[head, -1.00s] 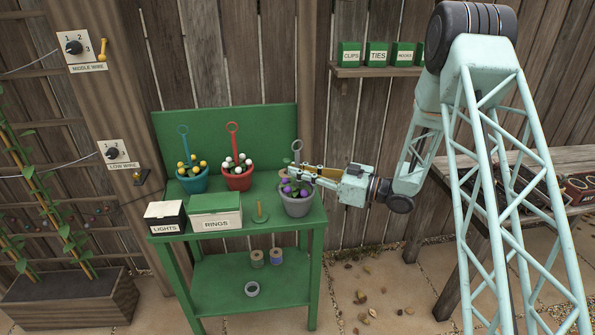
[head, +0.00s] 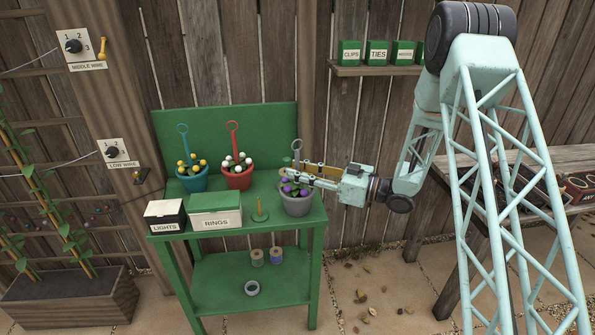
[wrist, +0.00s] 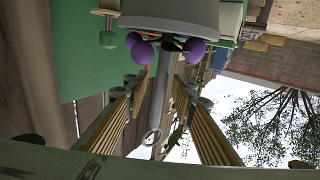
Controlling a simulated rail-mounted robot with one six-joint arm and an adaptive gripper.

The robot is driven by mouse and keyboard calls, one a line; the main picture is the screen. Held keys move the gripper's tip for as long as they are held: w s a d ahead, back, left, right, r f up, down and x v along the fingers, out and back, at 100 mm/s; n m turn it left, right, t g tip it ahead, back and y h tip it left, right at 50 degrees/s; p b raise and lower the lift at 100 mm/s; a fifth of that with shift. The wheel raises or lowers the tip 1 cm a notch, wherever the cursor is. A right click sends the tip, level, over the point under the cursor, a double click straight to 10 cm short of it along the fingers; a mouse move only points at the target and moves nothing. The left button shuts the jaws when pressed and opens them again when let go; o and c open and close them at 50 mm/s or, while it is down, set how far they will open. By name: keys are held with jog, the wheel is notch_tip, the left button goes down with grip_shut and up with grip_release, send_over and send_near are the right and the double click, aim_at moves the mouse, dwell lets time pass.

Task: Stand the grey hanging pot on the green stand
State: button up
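The grey hanging pot (head: 297,206), with purple flowers and a tall looped handle, stands upright at the right front of the green stand (head: 238,283), its base appearing to rest on the top. My gripper (head: 289,174) reaches in from the right, above the pot, with its fingers at the handle's stem. In the wrist view, my gripper (wrist: 160,90) is open, one finger on each side of the grey stem (wrist: 163,85), with gaps visible. The pot's grey wall (wrist: 170,14) fills the top of that view.
A teal pot (head: 193,183) and a red pot (head: 238,181) stand at the back of the stand. Spools lie on the lower shelf.

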jog(key=shift+d, duration=0.15)
jog(key=v, duration=1.1)
jog(key=shift+s+d, duration=0.2)
jog(key=shift+d, duration=0.1)
jog(key=shift+w+r, duration=0.1)
dwell(0.4)
